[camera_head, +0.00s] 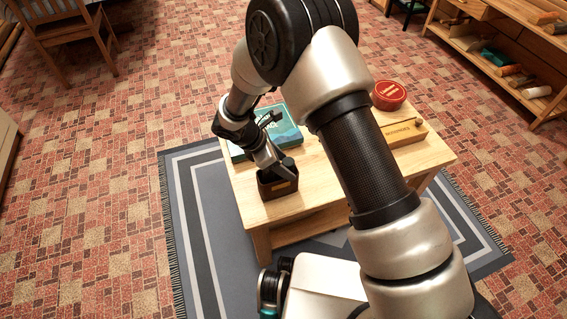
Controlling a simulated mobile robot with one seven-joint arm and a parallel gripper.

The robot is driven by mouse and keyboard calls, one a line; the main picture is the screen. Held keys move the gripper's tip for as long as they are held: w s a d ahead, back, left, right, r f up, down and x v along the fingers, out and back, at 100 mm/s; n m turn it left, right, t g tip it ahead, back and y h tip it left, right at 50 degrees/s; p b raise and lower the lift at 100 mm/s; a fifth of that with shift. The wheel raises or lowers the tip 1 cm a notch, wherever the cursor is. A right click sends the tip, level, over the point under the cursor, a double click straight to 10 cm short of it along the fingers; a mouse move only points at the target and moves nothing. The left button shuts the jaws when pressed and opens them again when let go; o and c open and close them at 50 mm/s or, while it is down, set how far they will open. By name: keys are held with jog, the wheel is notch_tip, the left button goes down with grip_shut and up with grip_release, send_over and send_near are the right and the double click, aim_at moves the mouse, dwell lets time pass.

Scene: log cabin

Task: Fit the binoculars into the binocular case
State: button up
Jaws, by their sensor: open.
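The binocular case (279,188) is a small dark brown box with a gold label on its front. It stands upright near the front left edge of the wooden table. My gripper (280,167) is open and points down at the top of the case, right over or in its mouth; I cannot tell which. A dark grey shape shows at the gripper's end, and I cannot tell whether it is a finger or part of the binoculars. The binoculars are not clearly visible. The inside of the case is hidden by the gripper.
My arm hides the table's middle. Shelves (510,60) stand at upper right, a chair (62,35) at upper left.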

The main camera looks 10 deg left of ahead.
jog(key=p+v, duration=0.4)
jog(key=v, duration=1.3)
jog(key=shift+r, duration=0.2)
jog(key=shift+s, duration=0.1)
jog(key=d+r+m+y, duration=0.2)
jog(key=d+r+m, duration=0.9)
jog(key=d+r, duration=0.85)
jog(key=s+d+r+m+t+y, duration=0.1)
jog(key=s+d+r+m+y, duration=0.15)
jog(key=s+d+m, duration=0.45)
jog(key=s+d+r+m+t+y, duration=0.1)
jog(key=s+d+r+m+t, duration=0.15)
jog(key=s+d+m, duration=0.4)
notch_tip(320, 180, up, 22)
jog(key=p, duration=2.1)
jog(key=shift+s+r+g, duration=0.2)
jog(key=shift+g, duration=0.25)
